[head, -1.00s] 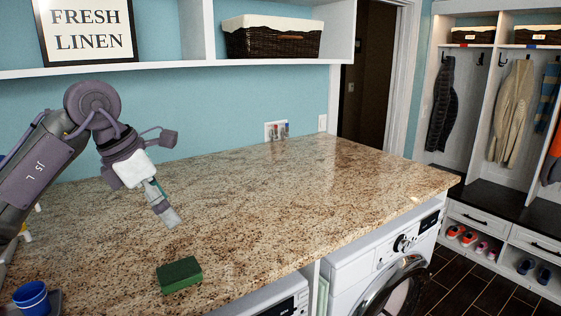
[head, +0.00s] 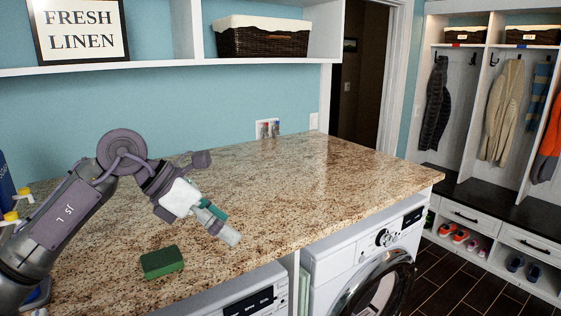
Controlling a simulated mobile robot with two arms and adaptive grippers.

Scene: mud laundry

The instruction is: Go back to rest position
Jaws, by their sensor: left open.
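My left gripper (head: 222,225) reaches in from the left over the granite counter (head: 300,190). Its fingers point down and to the right, and it is open with nothing visible between the fingers. A green sponge (head: 162,262) lies on the counter near its front edge, to the left of and below the gripper in the picture, apart from it. My right gripper does not show.
Blue bottles with yellow parts (head: 8,195) stand at the far left, partly cut off. A washer (head: 360,265) is under the counter. A shelf (head: 180,64) with a wicker basket (head: 262,40) hangs above. The counter's right half is clear.

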